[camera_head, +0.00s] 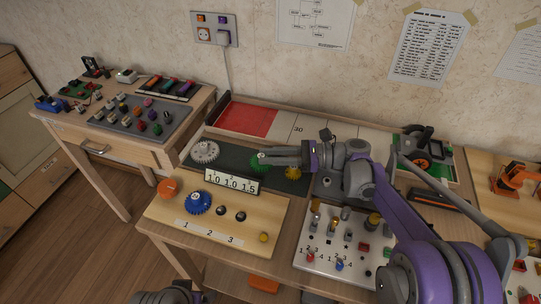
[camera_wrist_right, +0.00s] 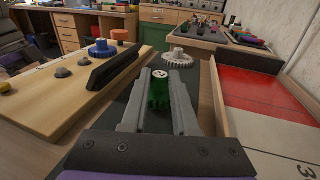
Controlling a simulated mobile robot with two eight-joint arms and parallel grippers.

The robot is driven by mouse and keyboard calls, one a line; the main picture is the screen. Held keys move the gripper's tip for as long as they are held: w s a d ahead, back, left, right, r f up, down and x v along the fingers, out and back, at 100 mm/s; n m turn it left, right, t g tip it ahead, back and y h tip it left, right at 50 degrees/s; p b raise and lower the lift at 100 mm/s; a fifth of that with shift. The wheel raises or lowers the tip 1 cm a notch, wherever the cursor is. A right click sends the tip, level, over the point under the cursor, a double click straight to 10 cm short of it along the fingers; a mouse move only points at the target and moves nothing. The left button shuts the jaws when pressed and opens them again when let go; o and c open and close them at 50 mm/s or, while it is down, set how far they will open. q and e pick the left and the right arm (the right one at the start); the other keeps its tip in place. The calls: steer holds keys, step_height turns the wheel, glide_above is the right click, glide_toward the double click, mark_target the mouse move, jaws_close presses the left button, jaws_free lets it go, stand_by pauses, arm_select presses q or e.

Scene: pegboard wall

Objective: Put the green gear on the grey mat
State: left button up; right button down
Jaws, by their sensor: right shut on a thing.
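My right gripper (camera_head: 262,158) reaches in from the right and is shut on the green gear (camera_head: 257,166). In the right wrist view the green gear (camera_wrist_right: 159,92) sits between the two grey fingers. The gear is over a dark green-grey mat (camera_head: 232,157) at the back of the table; I cannot tell whether it touches that mat. A dark grey mat (camera_head: 325,190) lies to the right, partly hidden under my right arm. My left gripper is not seen; only a grey part of my body shows at the bottom edge.
A pale grey gear (camera_head: 205,151) and a yellow gear (camera_head: 292,173) flank the green one. A number plate (camera_head: 231,183) stands in front. A wooden board (camera_head: 220,222) holds orange and blue gears. A white board (camera_head: 335,243) with several small parts is at front right.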

steer(key=shift+f, duration=0.45)
steer(key=shift+s+f+b, duration=0.1)
steer(key=shift+f+b, duration=0.05)
steer(key=shift+b, duration=0.2)
steer(key=c, duration=0.7)
jaws_free()
steer(key=shift+r, duration=0.2)
steer(key=shift+r+p, duration=0.5)
steer(key=d+p, duration=0.1)
steer(key=d, duration=0.6)
steer(key=shift+d, duration=0.25)
